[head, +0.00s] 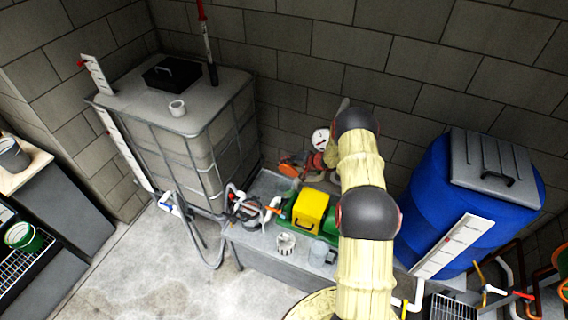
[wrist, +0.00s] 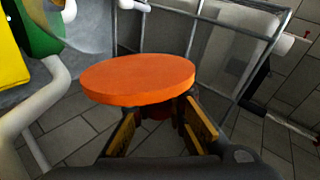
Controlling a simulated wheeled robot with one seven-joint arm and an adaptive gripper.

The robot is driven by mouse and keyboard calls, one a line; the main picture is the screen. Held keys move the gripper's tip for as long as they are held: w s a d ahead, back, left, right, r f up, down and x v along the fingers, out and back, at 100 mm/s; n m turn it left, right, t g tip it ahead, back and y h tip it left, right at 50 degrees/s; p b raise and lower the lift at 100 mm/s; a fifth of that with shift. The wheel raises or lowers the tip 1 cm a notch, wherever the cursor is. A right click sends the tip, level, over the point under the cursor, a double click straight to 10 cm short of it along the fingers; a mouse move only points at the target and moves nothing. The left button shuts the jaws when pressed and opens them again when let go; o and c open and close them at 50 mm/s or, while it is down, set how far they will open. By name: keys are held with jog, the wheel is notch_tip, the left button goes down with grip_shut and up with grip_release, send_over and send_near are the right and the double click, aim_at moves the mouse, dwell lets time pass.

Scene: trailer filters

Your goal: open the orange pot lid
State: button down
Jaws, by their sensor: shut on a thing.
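The orange pot lid (wrist: 138,80) is a flat round disc just beyond and above my fingertips in the wrist view. In the head view it shows small and orange (head: 289,169) behind the green and yellow pump. My gripper (wrist: 160,122) has its two brown-padded fingers on either side of a dark reddish part under the disc. The jaws are closed on this, with the fingers well apart. The exact contact is hidden under the disc, and I cannot tell whether a pot body sits beneath it. My own arm hides part of this spot in the head view.
A pump with a yellow cover (head: 310,210) and white pipes stands close by on a grey bench (head: 270,258). A caged white tank (head: 188,115) is at the left. A blue barrel (head: 472,195) is at the right. A round gauge (head: 320,139) is near the back wall.

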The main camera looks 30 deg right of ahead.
jog(key=c, duration=1.8)
grip_release()
jog(key=shift+d, duration=0.1)
jog(key=v, duration=1.2)
jog(key=shift+s+f, duration=0.1)
